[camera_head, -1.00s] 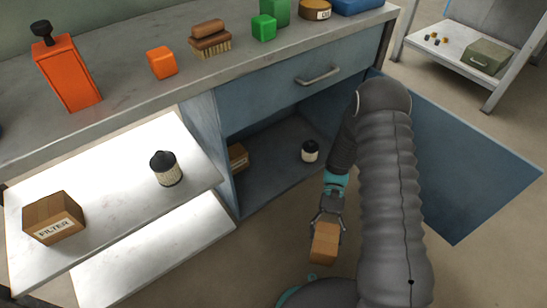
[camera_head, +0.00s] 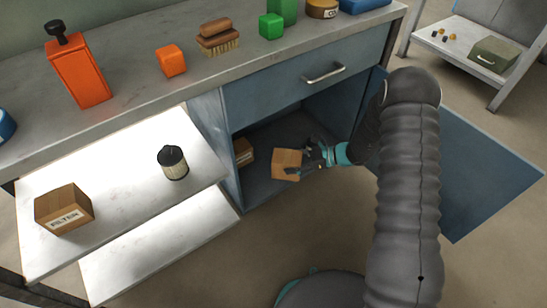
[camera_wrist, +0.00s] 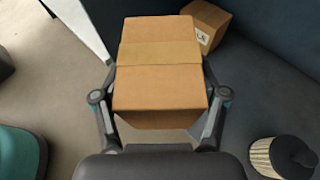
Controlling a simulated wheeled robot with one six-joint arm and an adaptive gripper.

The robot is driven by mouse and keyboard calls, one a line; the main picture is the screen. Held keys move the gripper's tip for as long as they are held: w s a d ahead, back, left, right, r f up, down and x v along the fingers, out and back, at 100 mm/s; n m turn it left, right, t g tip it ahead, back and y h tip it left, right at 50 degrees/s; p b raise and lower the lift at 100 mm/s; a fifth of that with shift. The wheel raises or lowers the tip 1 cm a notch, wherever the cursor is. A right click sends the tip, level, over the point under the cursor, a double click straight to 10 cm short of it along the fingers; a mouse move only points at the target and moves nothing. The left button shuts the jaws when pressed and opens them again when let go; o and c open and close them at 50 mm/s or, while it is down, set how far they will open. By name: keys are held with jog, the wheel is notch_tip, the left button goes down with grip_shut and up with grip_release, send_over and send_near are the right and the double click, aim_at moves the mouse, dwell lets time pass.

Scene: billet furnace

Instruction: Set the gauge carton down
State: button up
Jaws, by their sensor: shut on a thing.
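My gripper (camera_head: 312,157) is shut on a plain brown carton (camera_head: 287,165), taken as the gauge carton; no label shows on it. The wrist view shows the carton (camera_wrist: 160,75) with a tape band, between the two fingers (camera_wrist: 160,105). The gripper reaches in from the right, at the open front of the blue cabinet (camera_head: 262,185). The carton shows against the cabinet floor; I cannot tell whether it touches it. A second brown carton (camera_head: 243,152) stands at the cabinet's left wall; its partly hidden label shows in the wrist view (camera_wrist: 207,27).
A black-capped filter (camera_wrist: 282,156) stands near my gripper, hidden in the head view. The cabinet door (camera_head: 470,165) hangs open at right. The left shelf (camera_head: 125,205) holds a FILTER carton (camera_head: 64,209) and another black-capped filter (camera_head: 173,163). Several items stand on the bench top (camera_head: 140,100).

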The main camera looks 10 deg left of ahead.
jog(key=shift+w+a+f+b, duration=0.1)
jog(key=shift+w+a+f, duration=0.2)
jog(key=shift+a+f, duration=1.55)
jog(key=shift+w+a+f+b, duration=0.1)
jog(key=shift+w+a+f, duration=0.2)
jog(key=shift+a+f, duration=1.5)
jog(key=shift+w+a+f+b, duration=0.1)
jog(key=shift+w+a+f, duration=0.2)
jog(key=shift+a+f, duration=1.5)
jog(key=shift+a, duration=0.1)
jog(key=o, duration=1.4)
jog(key=shift+r, duration=0.1)
jog(key=v, duration=1.2)
jog(key=shift+s, duration=0.1)
